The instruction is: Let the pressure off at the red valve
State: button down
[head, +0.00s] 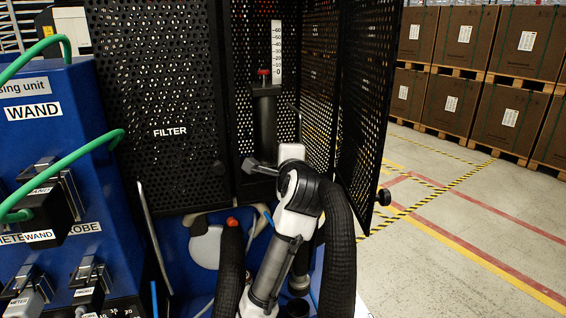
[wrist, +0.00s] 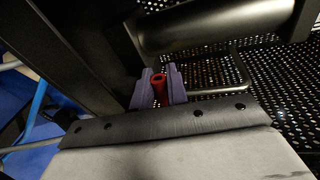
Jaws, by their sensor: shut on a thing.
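The red valve (wrist: 159,88) shows in the wrist view as a small red piece between the two purple fingers of my gripper (wrist: 159,90). The fingers are shut on it, one on each side. Much of the valve is hidden between them. In the head view my white and black arm reaches into the open cabinet. The gripper and the held valve cannot be made out there. A red piece (head: 264,72) sits above a dark upright cylinder (head: 265,120), beside a white scale (head: 277,55) marked from 0 to 60.
The perforated FILTER panel (head: 170,100) is left of the opening, and an open perforated door (head: 368,90) with a black knob (head: 383,197) is right. A blue unit (head: 50,110) with green hoses stands far left. Boxes (head: 470,40) stand behind clear floor.

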jog(key=c, duration=1.4)
grip_release()
jog(key=shift+f, duration=0.1)
